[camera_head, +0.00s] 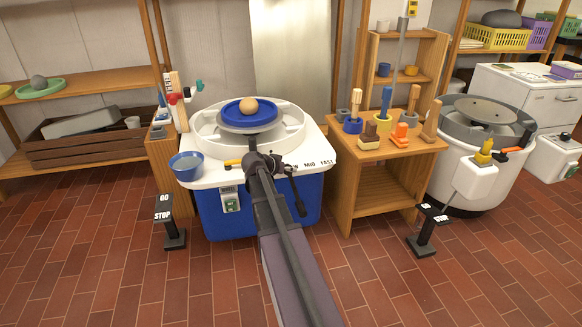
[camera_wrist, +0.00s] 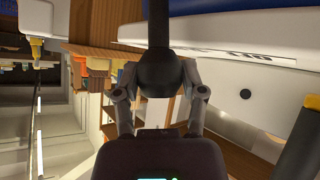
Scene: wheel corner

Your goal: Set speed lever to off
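The speed lever shows in the wrist view as a dark round knob (camera_wrist: 160,72) on a thick dark stem. My gripper (camera_wrist: 160,85) has its two grey fingers on either side of this knob, and they look closed against it. The printed speed marks "MID" and "FAST" lie to the right of my gripper.
A blue bowl (camera_head: 187,167) sits at the wheel's left corner. A brown ball (camera_head: 249,106) rests on the blue wheel disc (camera_head: 232,113). A wooden tool table (camera_head: 375,152) stands close on the right.

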